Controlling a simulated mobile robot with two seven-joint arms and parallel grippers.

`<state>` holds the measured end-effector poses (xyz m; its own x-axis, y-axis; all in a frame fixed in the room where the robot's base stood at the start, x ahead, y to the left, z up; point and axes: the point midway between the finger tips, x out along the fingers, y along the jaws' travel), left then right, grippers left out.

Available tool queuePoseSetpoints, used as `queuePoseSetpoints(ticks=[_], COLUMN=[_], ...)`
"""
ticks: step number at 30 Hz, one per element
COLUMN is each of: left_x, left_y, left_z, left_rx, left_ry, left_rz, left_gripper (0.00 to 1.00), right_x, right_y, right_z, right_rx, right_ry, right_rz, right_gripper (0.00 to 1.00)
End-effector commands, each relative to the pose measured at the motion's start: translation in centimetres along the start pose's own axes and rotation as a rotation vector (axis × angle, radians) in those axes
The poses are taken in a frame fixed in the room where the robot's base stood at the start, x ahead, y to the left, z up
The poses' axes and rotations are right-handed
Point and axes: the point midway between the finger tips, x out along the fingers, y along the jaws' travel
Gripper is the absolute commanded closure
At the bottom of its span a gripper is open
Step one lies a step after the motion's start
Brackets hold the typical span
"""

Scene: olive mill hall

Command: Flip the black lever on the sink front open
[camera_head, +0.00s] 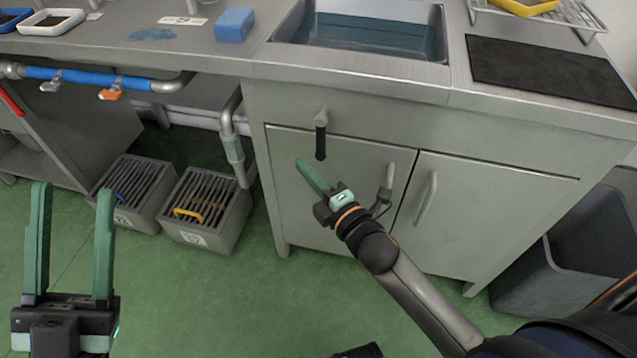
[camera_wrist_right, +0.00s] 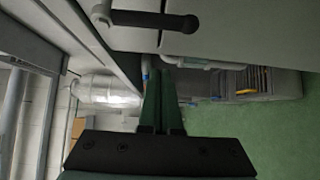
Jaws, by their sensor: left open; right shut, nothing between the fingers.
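The black lever (camera_head: 320,141) hangs straight down from a grey pivot (camera_head: 321,117) on the sink front, above the left cabinet door. In the right wrist view the black lever (camera_wrist_right: 155,19) shows at the top, lying across the picture. My right gripper (camera_head: 302,163) is shut and empty, with its green fingers pointing up and left. In the head view its tips appear just left of and below the lever's end; in the wrist view the fingers (camera_wrist_right: 162,75) are apart from the lever. My left gripper (camera_head: 72,195) is open and empty at the lower left, far from the lever.
The sink basin (camera_head: 370,35) holds water above the lever. Two door handles (camera_head: 426,198) stick out from the cabinet near my right gripper. Slatted crates (camera_head: 205,212) stand left on the green floor. A grey bin (camera_head: 560,275) stands at the right. A blue sponge (camera_head: 235,25) lies on the counter.

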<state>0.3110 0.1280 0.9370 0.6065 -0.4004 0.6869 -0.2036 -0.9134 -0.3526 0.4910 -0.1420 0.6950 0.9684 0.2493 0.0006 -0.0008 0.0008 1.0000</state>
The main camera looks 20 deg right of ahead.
Motion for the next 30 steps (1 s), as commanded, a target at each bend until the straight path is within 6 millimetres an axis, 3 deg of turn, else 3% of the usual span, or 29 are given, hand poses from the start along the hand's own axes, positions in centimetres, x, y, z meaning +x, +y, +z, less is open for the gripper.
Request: queuePoseSetpoints(ticks=[2,6,15,30], left_x=[-0.1,-0.5,-0.7,-0.7], left_y=[0.1,0.3,0.5,0.5], left_z=[-0.7,-0.2,0.1,0.1], left_rx=[0.009,-0.002,-0.011,-0.013], left_ry=[0.037,0.03,0.026,0.025], left_rz=[0.004,0.004,0.004,0.004], left_gripper=[0.5,0.5,0.5,0.5], right_x=[1.5,3.8,2.4,2.3], right_y=[0.0,0.0,-0.1,0.0], right_z=[0.0,0.0,3.4,3.8], right_rx=[-0.001,0.001,-0.001,0.0], right_ry=[0.0,0.0,0.0,0.0], right_rz=[0.003,0.003,-0.001,-0.001], right_gripper=[1.0,1.0,1.0,1.0])
